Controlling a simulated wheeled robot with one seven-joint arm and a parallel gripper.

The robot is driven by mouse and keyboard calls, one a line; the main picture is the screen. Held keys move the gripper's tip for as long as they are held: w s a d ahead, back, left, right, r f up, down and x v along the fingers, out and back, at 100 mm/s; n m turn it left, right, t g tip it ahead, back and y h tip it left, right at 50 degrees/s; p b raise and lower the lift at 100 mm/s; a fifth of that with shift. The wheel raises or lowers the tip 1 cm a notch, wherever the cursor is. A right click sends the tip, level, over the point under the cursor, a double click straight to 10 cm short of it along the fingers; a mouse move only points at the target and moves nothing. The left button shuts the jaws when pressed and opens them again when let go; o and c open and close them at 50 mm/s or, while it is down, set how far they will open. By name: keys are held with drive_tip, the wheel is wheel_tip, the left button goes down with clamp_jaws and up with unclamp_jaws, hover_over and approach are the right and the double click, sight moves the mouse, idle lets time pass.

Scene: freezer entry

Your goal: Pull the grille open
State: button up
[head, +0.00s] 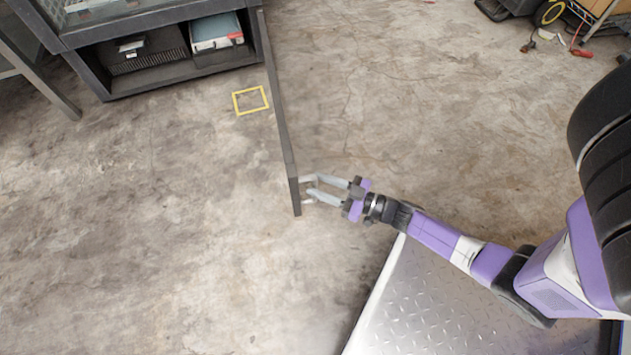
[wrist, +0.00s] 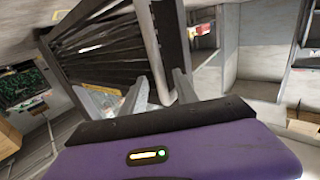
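The grille (head: 280,120) is a dark barred door, seen edge-on in the head view. It stands swung out from the front of the dark cabinet, its free end toward me. A small handle (head: 303,201) sticks out on the right side near that end. My gripper (head: 312,186) is at the handle, its two grey fingers apart. In the wrist view the grille's dark bars (wrist: 105,50) fill the upper left. A pale grey upright (wrist: 153,55) of the grille shows between the spread fingers (wrist: 160,92). Contact with the handle cannot be made out.
The dark cabinet (head: 88,38) at the upper left has an open lower shelf with boxes. A yellow square outline (head: 250,100) lies on the floor left of the grille. The concrete floor around is mostly clear. Tools and cables (head: 560,38) lie at the upper right.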

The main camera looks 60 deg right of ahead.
drive_tip(key=s+p, duration=0.1)
drive_tip(key=s, duration=0.5)
drive_tip(key=shift+d, duration=0.45)
wheel_tip(320, 180, up, 8)
drive_tip(key=w+a+n+h, duration=0.2)
drive_tip(key=w, duration=0.1)
drive_tip(key=s+a+r+m+g+p, duration=0.1)
drive_tip(key=s+a+r, duration=0.35)
drive_tip(key=r, duration=0.25)
drive_tip(key=s+a+r+m+g, duration=0.1)
drive_tip(key=s+a+r, duration=0.3)
drive_tip(key=a+r, duration=0.25)
drive_tip(key=s+a+r+m+g+p, duration=0.1)
drive_tip(key=s+a+r+m, duration=0.1)
drive_tip(key=s+a+r, duration=0.45)
wheel_tip(320, 180, up, 39)
drive_tip(key=w+d+p, duration=0.1)
drive_tip(key=w+p, duration=0.1)
drive_tip(key=p, duration=3.5)
drive_tip(key=shift+w+d+h+p, duration=0.2)
drive_tip(key=shift+d+h+p, duration=0.1)
drive_tip(key=shift+d+p, duration=0.1)
